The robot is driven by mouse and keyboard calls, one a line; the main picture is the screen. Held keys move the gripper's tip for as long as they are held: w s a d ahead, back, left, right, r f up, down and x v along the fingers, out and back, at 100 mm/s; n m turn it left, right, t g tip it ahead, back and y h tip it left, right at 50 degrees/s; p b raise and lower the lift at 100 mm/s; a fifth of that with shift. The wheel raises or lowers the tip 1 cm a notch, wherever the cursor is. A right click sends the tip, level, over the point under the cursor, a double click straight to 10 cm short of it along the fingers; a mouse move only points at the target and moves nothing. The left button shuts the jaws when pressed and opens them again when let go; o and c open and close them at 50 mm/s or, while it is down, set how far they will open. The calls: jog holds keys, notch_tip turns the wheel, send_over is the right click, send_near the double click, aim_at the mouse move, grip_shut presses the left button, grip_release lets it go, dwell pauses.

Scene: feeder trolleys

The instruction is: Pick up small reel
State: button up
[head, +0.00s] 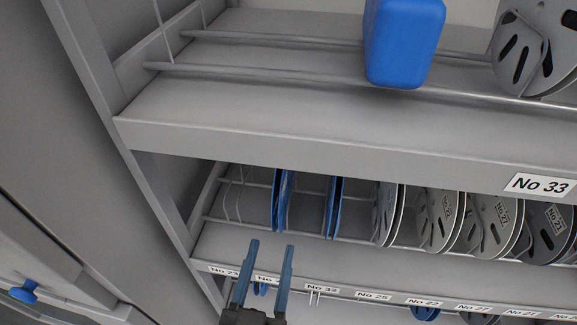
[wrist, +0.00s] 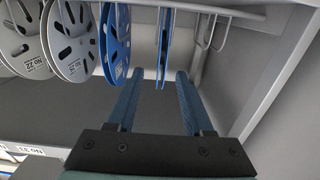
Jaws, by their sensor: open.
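A thin blue reel (head: 281,200) stands upright at the left end of the lower shelf; in the wrist view it shows nearly edge-on (wrist: 165,42). Another blue reel (head: 332,207) stands to its right in the head view and also shows in the wrist view (wrist: 116,42). Which one is meant by small reel, I cannot tell. My gripper (head: 271,246) is open and empty in front of the lower shelf. In the wrist view its fingertips (wrist: 160,74) point toward the thin blue reel, which lines up between them, apart from both fingers.
Several grey reels (head: 440,218) stand further right on the lower shelf, held between wire rails. The upper shelf (head: 300,135) overhangs them and carries a blue block (head: 402,42). A trolley side post (head: 105,120) rises at the left. Number labels line the lower shelf's front edge.

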aim_at(277, 222)
jog(key=w, duration=0.1)
jog(key=w+p, duration=0.1)
jog(key=w, duration=0.1)
jog(key=w+d+p, duration=0.1)
jog(key=w, duration=0.1)
jog(key=shift+r, duration=0.25)
jog(key=shift+w+d+f+p, duration=0.15)
jog(key=shift+w+p, duration=0.25)
jog(key=shift+w, duration=0.2)
jog(key=shift+w+p, duration=0.35)
jog(key=shift+w, duration=0.2)
jog(key=w, duration=0.1)
jog(key=w+p, duration=0.1)
jog(key=w, duration=0.2)
jog(key=shift+w+d+f+p, duration=0.1)
jog(key=shift+d+p, duration=0.2)
grip_shut()
